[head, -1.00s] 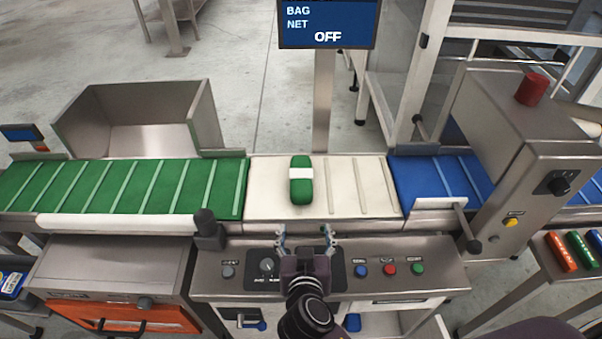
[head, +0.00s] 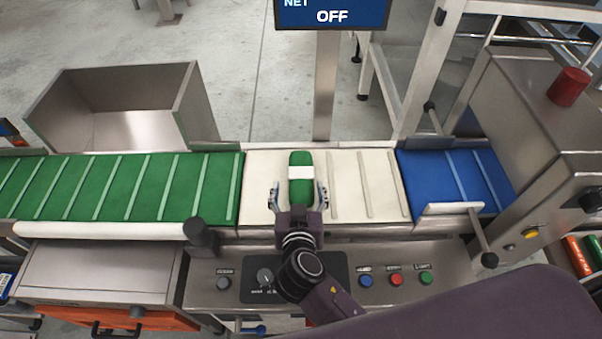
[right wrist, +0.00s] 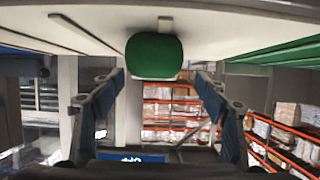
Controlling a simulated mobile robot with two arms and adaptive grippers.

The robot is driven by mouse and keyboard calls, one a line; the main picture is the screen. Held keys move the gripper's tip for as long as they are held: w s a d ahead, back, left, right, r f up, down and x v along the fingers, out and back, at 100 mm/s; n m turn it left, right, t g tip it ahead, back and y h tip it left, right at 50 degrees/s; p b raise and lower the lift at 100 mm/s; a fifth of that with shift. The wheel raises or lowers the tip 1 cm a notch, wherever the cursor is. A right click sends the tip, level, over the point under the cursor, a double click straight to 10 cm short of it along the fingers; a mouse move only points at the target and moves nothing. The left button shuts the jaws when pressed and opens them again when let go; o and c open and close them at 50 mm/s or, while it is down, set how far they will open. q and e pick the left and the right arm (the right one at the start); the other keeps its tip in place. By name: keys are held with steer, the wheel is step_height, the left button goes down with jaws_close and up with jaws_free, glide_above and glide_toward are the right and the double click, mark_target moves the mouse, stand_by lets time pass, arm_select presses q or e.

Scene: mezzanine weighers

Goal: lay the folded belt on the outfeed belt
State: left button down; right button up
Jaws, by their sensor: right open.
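The folded belt (head: 301,160), a green bundle with a white band, lies on the white middle belt (head: 348,190). My right gripper (head: 298,194) is open, with its fingers on either side of the bundle's near end. In the right wrist view the rounded green end of the folded belt (right wrist: 154,56) shows between and beyond the open fingers (right wrist: 160,80), with gaps on both sides. A green slatted belt (head: 125,187) runs at left and a blue one (head: 450,180) at right; I cannot tell which is the outfeed belt. My left gripper is out of view.
A display post (head: 325,90) stands behind the white belt. A steel bin (head: 75,110) is at back left. A black knob post (head: 201,236) and a bracket with a rod (head: 480,235) stand at the front edge.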

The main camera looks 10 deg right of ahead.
mark_target(301, 180)
steer(key=shift+w+d+f, duration=0.1)
steer(key=shift+w+d, duration=0.1)
steer(key=shift+w, duration=0.3)
steer(key=x, duration=0.1)
steer(key=p+x, duration=0.1)
steer(key=x, duration=0.2)
steer(key=shift+w+d+p, duration=0.1)
steer(key=shift+d+p, duration=0.2)
steer(key=shift+d, duration=0.05)
steer(key=shift+w+d+f, duration=0.1)
steer(key=shift+w, duration=0.2)
steer(key=shift+w+f, duration=0.1)
steer(key=shift+w, duration=0.05)
steer(key=c, duration=1.3)
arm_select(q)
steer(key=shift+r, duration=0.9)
arm_select(e)
steer(key=shift+c, duration=1.3)
